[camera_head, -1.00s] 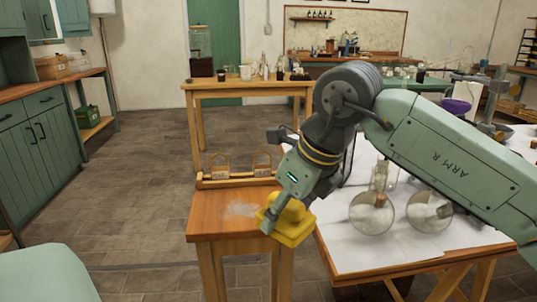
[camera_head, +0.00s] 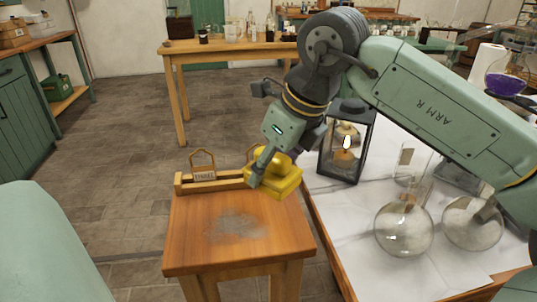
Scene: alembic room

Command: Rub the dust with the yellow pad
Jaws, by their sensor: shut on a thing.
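The yellow pad (camera_head: 274,182) is in my gripper (camera_head: 272,170), which is shut on it. The pad is above the back right part of a small wooden table (camera_head: 188,249), close to its right edge. I cannot tell whether it touches the tabletop. The dust (camera_head: 236,226) is a grey smudge in the middle of the tabletop. It lies in front and to the left of the pad and is fully visible. The pad does not cover it.
To the right, a white-covered table (camera_head: 345,235) holds a lantern with a lit flame (camera_head: 346,150) and round glass flasks (camera_head: 404,231). A long wooden table (camera_head: 225,56) stands behind.

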